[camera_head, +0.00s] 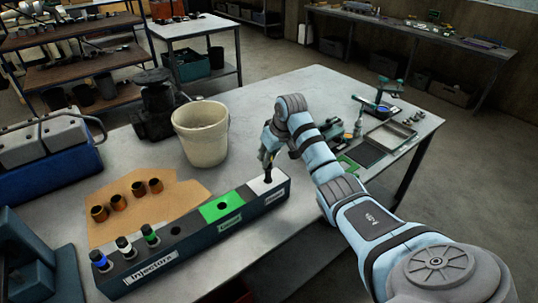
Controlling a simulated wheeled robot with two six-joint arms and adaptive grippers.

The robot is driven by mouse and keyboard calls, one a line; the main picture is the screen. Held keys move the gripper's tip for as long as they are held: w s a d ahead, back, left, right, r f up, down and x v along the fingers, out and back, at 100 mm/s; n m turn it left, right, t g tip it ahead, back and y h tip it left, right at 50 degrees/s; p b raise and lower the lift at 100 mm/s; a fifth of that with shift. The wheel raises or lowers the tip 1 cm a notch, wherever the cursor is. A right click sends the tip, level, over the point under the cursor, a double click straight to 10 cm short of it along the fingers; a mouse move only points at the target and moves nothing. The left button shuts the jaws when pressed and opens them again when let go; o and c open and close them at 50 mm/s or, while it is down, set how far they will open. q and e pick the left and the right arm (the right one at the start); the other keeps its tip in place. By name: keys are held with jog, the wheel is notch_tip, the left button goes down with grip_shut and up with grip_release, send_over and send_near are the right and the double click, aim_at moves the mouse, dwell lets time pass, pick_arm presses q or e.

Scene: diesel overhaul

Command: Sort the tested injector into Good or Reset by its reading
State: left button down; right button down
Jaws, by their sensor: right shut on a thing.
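A long dark rack (200,243) labelled "Injectors" lies on the table. Its middle section has a green top (222,207) with a hole, and its right end has a white top (277,183). Their small front labels are hard to read. Several injectors with blue, white and green caps (149,234) stand in the left section. My right gripper (266,157) is over the white section, pointing down, shut on a dark slim injector (268,176). The injector is upright, its lower end at the white top; I cannot tell how deep it sits. My left gripper is out of view.
A cream bucket (202,135) stands close behind the rack. Copper-coloured cups (118,203) sit on cardboard (176,196) at left. A blue toolbox (50,155) is at far left. A tray (390,135) and small tools lie to the right, beyond my arm.

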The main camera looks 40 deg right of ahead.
aim_at(270, 167)
jog(key=shift+f, duration=1.5)
jog(key=shift+f, duration=0.15)
jog(key=shift+f+b, duration=0.5)
jog(key=shift+f, duration=0.65)
jog(key=shift+r+p, duration=0.1)
jog(key=shift+p, duration=0.5)
jog(key=c, duration=1.4)
grip_release()
jog(key=shift+o, duration=0.3)
